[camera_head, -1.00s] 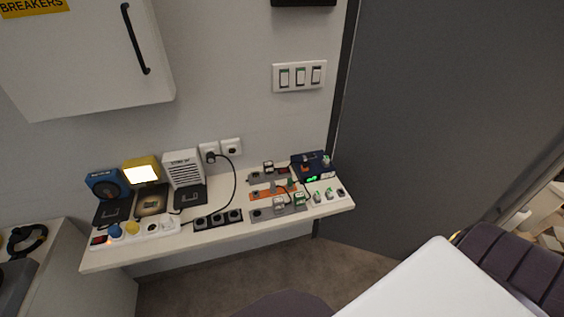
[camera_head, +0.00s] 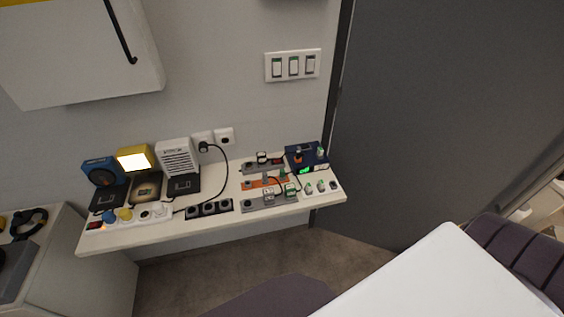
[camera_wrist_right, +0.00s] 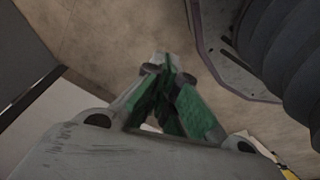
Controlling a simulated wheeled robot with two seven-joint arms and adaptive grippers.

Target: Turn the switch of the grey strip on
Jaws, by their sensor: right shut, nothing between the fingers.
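A grey strip (camera_head: 258,204) with several sockets and small plugs lies along the front right part of the wall shelf. Another greyish strip (camera_head: 249,168) lies further back, behind an orange strip (camera_head: 252,184). A strip's switch is too small to make out on either grey one. My right gripper (camera_wrist_right: 160,68) shows only in the right wrist view, with green pads. It is shut and empty, over the brown floor and away from the strips. My left gripper is in neither view.
On the shelf (camera_head: 150,238) stand a blue fan (camera_head: 101,172), a lit yellow lamp (camera_head: 134,160), a white heater-like box (camera_head: 177,157), a white strip (camera_head: 160,211), a black strip (camera_head: 209,208) and a dark blue box (camera_head: 305,158). A black cable loops to a wall socket. A grey partition (camera_head: 440,120) stands right.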

